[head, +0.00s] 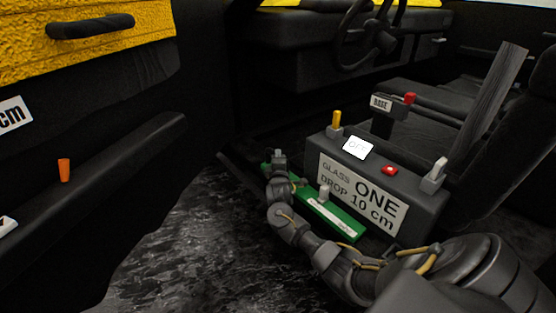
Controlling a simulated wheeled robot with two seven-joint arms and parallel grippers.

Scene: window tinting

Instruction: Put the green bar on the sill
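The green bar (340,224) lies at a slant low in front of the dark control box, with a white label and a grey knob (323,193) on top. A second grey knob-like piece (278,156) stands at its far left end. My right arm comes in from the lower right and crosses in front of the bar. My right gripper (281,178) is at the bar's far left end, close to that piece; its fingers are too small and dark to tell whether they grip. I cannot tell for sure which dark ledge is the sill. My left gripper is out of view.
The control box (315,149) carries a yellow lever, a red button, a grey lever and a "GLASS ONE DROP 10 cm" label. A door panel with an orange peg (64,170) on its ledge stands at left. Seats and a steering wheel (366,38) are behind. The floor (190,250) between is clear.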

